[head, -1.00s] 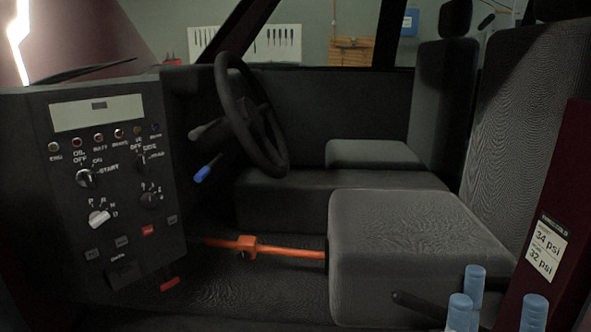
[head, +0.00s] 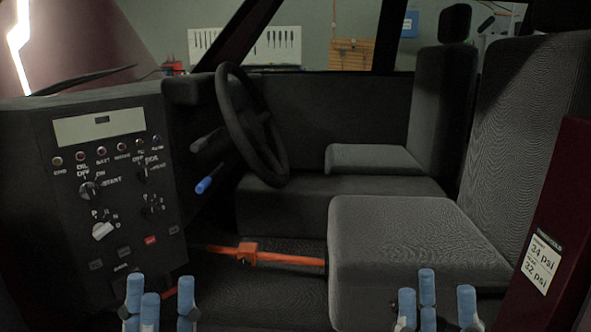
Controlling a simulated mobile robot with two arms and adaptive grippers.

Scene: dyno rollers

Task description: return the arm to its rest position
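My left gripper (head: 160,288) is at the bottom left of the head view, in front of the lower part of the control panel (head: 110,190). Its blue-tipped fingers point up, stand apart and hold nothing. My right gripper (head: 436,290) is at the bottom right, in front of the near grey seat (head: 400,240). Its blue-tipped fingers also point up, spread apart and empty. The lower parts of both grippers and the arms are cut off by the frame's bottom edge.
A steering wheel (head: 237,125) with a blue-tipped lever (head: 204,185) stands behind the panel. An orange bar (head: 290,259) runs across the footwell to the near seat. A dark red door pillar (head: 555,215) with a pressure label (head: 541,262) borders the right.

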